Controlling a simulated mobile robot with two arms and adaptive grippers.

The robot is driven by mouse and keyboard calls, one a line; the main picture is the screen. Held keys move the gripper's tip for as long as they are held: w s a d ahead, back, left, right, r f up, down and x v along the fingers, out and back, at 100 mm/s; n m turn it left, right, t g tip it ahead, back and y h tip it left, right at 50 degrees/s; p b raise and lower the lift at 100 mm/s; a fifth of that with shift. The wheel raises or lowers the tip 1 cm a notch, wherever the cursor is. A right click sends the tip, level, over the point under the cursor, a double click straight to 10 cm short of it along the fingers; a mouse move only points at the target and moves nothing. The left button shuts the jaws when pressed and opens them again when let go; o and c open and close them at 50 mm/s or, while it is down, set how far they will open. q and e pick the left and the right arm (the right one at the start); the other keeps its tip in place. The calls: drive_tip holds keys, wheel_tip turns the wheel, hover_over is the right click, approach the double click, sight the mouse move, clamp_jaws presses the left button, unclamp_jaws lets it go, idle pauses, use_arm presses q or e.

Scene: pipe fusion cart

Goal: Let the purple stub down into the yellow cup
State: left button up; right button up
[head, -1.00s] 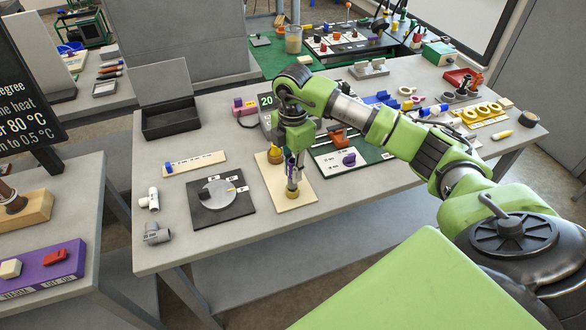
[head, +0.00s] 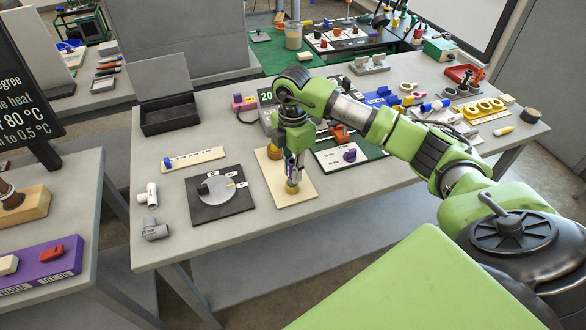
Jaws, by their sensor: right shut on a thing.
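My right gripper (head: 292,172) points down over a cream board (head: 302,193) near the front middle of the table. It is shut on the purple stub (head: 290,161), of which only a small purple patch shows between the fingers. A dull yellow cup (head: 292,187) stands on the board directly under the fingertips. The fingers hide the cup's mouth, so I cannot tell whether the stub's lower end is inside it or just above. A second yellowish cup (head: 274,152) stands further back on the board, partly hidden by the gripper. My left gripper is out of view.
A dark plate with a grey dial (head: 217,189) lies left of the board. A green mat with a white card (head: 340,157) lies to the right. Clear tabletop surrounds the board's front.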

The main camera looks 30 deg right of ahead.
drive_tip(key=shift+f+b, duration=0.35)
drive_tip(key=shift+f, duration=0.3)
drive_tip(key=o, duration=0.9)
